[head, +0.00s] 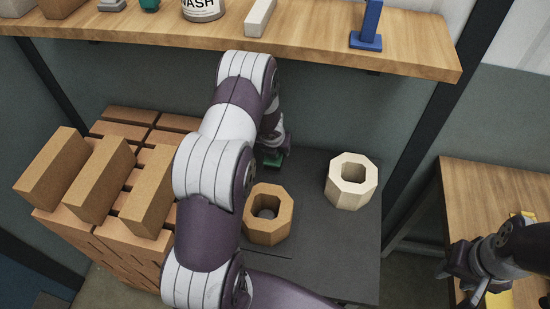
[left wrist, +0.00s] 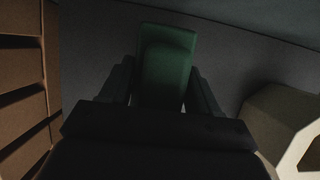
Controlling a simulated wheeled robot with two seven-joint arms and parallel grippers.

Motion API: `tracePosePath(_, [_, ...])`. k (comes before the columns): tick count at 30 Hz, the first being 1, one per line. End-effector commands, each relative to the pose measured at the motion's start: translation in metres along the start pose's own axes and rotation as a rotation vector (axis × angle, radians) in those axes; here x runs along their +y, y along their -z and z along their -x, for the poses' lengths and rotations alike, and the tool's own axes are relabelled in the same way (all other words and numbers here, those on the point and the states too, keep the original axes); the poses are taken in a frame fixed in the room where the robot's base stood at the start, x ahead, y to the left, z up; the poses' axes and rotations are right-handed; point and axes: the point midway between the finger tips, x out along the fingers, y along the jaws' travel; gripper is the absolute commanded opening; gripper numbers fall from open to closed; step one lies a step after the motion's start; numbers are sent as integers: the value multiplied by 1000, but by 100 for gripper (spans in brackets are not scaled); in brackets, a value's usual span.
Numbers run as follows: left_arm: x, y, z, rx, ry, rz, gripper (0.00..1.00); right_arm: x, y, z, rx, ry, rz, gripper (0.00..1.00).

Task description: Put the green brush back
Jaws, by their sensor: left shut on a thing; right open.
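The green brush (head: 271,158) is partly hidden by my left arm in the head view. In the left wrist view the green brush (left wrist: 166,65) lies between the two fingers of my left gripper (left wrist: 165,95), which is shut on it. In the head view my left gripper (head: 273,145) is low over the back of the dark tabletop (head: 312,240). I cannot tell whether the brush touches that surface. My right gripper (head: 462,276) is open, by the wooden table at the right.
A tan octagonal block (head: 268,232) and a cream one (head: 351,181) stand on the dark top. A brick stack (head: 110,235) is at the left. Above is a wooden shelf (head: 420,57) with a WASH bucket (head: 203,8), white block (head: 260,17) and blue tool (head: 368,27).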

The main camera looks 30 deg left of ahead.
Motion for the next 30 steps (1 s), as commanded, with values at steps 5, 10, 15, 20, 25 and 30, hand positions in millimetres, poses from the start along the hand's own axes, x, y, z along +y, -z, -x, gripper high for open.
tracePosePath(5, [3,11,-30,0,2,-1,29,0,-2,-18,0,0,0,43])
tracePosePath(10, [3,15,-40,-2,1,-2,29,0,-2,-19,0,0,0,43])
tracePosePath(15, [3,15,-39,-1,1,-2,29,0,-2,-18,0,0,0,43])
tracePosePath(20, [2,17,-43,-1,1,-2,65,0,-3,-22,0,0,0,43])
tracePosePath(25, [2,16,-42,0,1,-2,87,0,-2,-21,0,0,0,43])
tracePosePath(30, [2,16,-41,0,1,-2,87,0,-2,-21,0,0,0,43])
